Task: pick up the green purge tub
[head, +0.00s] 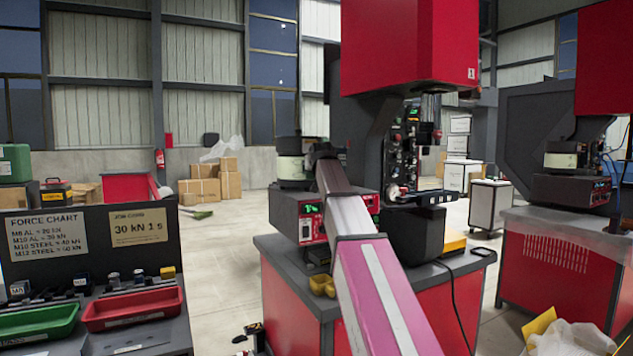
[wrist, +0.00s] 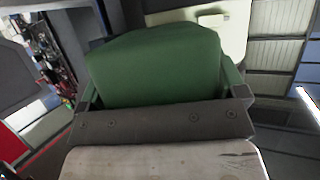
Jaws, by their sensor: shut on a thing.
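The green purge tub (wrist: 155,65) fills the upper middle of the wrist view. My gripper (wrist: 163,92) is shut on it, with one finger at each side and the dark palm bar just below it. In the head view my arm reaches from the bottom right up to the bowl feeder (head: 291,146), and my gripper is small and dark at its far end. I cannot make out the tub in the head view; my arm likely covers it.
The feeder sits on a red-fronted control box (head: 306,228) beside the tall red press (head: 410,45) on a red bench (head: 292,310). Yellow cups (head: 322,284) stand on the bench. A green tray (head: 38,322) and red tray (head: 133,308) are at left. Floor behind is partly open.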

